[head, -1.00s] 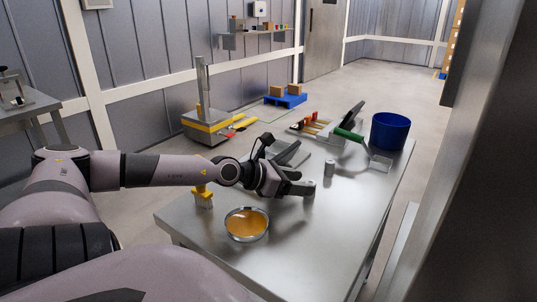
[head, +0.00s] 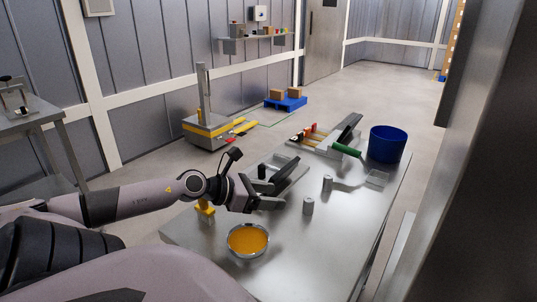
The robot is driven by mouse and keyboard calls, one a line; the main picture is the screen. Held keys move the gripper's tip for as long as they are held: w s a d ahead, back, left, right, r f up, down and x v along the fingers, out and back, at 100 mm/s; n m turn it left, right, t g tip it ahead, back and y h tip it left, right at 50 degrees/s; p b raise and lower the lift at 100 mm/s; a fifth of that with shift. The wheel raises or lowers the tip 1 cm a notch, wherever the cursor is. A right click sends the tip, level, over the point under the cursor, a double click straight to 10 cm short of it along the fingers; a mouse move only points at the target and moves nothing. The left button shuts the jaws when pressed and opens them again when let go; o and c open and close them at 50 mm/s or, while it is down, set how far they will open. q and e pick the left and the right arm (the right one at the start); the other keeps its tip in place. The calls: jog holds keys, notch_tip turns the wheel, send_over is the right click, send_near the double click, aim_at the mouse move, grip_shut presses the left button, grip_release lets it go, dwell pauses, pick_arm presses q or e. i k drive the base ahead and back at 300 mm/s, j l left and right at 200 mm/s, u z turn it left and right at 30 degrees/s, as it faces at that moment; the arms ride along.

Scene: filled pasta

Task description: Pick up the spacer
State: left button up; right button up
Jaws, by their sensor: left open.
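Two small grey metal cylinders stand upright on the steel table (head: 205,262). The nearer cylinder (head: 308,206) is just right of my left gripper's tips, apart from them. The farther cylinder (head: 327,183) stands a little behind and right of it. I cannot tell which one is the spacer. My left gripper (head: 278,202) is open, low over the table, and nothing shows between its fingers. My right gripper is not in view.
A steel bowl with orange contents (head: 248,240) and a yellow-handled brush (head: 205,207) are at the near left. A grey tray (head: 297,175) lies behind the gripper. A blue bucket (head: 387,143) and clear dish (head: 377,178) are at the right. The near right tabletop is clear.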

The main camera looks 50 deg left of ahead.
aim_at(328, 179)
jog(key=k, duration=1)
